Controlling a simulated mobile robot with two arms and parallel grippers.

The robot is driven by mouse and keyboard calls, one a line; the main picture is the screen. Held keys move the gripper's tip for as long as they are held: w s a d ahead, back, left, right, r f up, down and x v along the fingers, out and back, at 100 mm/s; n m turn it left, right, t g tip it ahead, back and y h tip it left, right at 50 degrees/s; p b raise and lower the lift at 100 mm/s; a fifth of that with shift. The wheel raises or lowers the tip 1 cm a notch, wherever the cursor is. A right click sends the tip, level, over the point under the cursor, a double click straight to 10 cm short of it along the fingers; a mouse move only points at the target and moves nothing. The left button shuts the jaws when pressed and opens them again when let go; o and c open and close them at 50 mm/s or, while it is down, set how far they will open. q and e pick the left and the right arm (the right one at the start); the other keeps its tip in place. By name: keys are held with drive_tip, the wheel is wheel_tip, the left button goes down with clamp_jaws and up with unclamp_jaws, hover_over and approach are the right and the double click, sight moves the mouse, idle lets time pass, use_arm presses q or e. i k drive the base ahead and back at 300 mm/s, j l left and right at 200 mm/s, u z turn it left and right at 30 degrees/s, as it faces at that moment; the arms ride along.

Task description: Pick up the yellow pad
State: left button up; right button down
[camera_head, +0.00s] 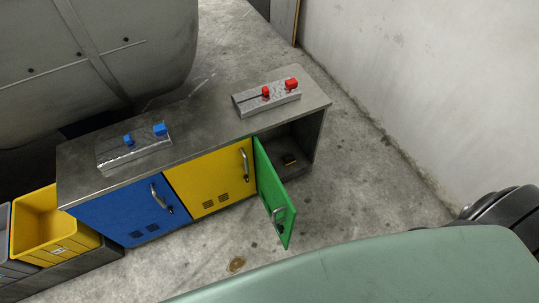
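The green door (274,194) of that compartment stands swung open towards me. Neither of my grippers shows in the head view.
The cabinet top (203,122) carries a fixture with blue knobs (135,149) and one with red knobs (268,97). The blue door (130,205) and yellow door (212,181) are shut. A yellow bin (50,228) stands left. Concrete floor (370,185) right of the cabinet is clear.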

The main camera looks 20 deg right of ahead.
sight(287, 160)
drive_tip(key=i+l+u, duration=0.1)
drive_tip(key=l+u, duration=0.3)
drive_tip(key=l, duration=0.65)
drive_tip(key=l+u, duration=0.4)
drive_tip(key=l, duration=0.65)
